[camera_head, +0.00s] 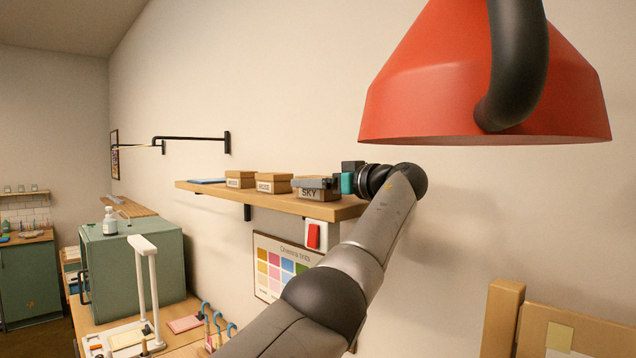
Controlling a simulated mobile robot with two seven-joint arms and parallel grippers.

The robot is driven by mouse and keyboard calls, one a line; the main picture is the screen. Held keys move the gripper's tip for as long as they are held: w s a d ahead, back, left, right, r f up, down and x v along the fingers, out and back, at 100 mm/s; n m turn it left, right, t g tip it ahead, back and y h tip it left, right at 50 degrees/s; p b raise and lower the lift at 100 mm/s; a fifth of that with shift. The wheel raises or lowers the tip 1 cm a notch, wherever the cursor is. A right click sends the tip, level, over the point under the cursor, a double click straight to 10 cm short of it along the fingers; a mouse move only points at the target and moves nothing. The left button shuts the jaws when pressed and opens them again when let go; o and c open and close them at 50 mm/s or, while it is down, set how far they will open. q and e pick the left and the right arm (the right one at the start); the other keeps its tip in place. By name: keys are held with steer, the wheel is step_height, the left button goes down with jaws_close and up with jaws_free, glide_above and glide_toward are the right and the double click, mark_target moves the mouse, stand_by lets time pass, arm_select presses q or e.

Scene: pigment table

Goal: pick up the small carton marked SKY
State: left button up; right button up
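The small brown carton marked SKY (309,194) sits near the right end of the wooden wall shelf (285,204), its label facing me. One arm rises from the bottom, left of centre, so I take it as my left. Its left gripper (316,184) reaches the carton from the right, pointing left. A dark finger lies along the carton's upper front edge. The far finger is hidden, so I cannot tell whether the grip is closed. The carton looks level and on the shelf. My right gripper is not in view.
Two similar cartons (273,183) (240,179) and a blue flat item (207,181) stand left along the shelf. A red lamp shade (480,85) hangs at upper right. A red switch (313,236) and tint chart (272,255) are below the shelf. A green cabinet (135,265) stands lower left.

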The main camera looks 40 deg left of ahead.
arm_select(q)
steer(key=shift+d, duration=0.15)
steer(key=shift+c, duration=0.5)
steer(key=c, duration=1.3)
